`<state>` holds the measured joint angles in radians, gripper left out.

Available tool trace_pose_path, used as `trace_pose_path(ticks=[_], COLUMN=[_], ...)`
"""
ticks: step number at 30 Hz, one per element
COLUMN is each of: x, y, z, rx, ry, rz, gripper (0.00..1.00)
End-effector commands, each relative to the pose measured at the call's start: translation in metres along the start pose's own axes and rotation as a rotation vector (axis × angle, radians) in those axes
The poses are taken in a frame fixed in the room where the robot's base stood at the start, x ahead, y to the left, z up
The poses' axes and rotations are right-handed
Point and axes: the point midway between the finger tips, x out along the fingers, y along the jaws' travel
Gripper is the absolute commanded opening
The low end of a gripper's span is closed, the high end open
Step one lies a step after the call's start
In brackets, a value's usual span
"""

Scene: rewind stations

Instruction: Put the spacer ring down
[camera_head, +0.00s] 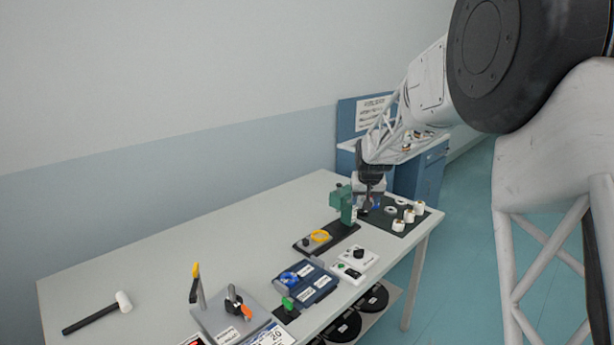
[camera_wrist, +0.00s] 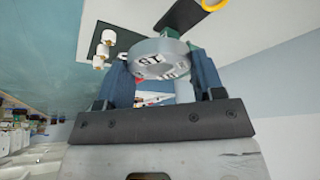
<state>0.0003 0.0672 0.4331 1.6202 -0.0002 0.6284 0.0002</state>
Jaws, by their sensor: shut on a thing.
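My gripper (camera_head: 369,197) is over the far right end of the table, beside the green device and above the dark mat. In the wrist view its two blue fingers are shut on a thick grey ring, the spacer ring (camera_wrist: 158,58), with pale printed labels on its side. The ring is held between the fingertips and looks tilted in that view. In the head view the held ring is mostly hidden by the gripper, and I cannot tell whether it touches anything below.
A dark mat (camera_head: 382,223) holds several white spools (camera_head: 419,208) and a pale ring (camera_head: 390,210) close to the gripper. A green device (camera_head: 341,204) stands just left. A yellow ring (camera_head: 320,236), a blue tray (camera_head: 322,282) and a mallet (camera_head: 98,314) lie nearer. The table's left-middle is clear.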

Motion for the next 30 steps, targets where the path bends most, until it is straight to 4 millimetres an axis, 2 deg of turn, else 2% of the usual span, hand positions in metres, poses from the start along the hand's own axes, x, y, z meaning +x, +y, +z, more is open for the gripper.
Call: trace_pose_path(ticks=[8,14,20,30], x=[0.001,0.008,0.021,0.046], y=[-0.003,-0.019,-0.048,-0.099], z=[0.004,0.025,0.07,0.173], rx=[-0.009,-0.052,-0.138,-0.321], ry=[-0.001,-0.006,-0.012,-0.011], rz=[-0.005,-0.031,-0.08,-0.167], gripper=[0.37,0.37,0.37,0.37])
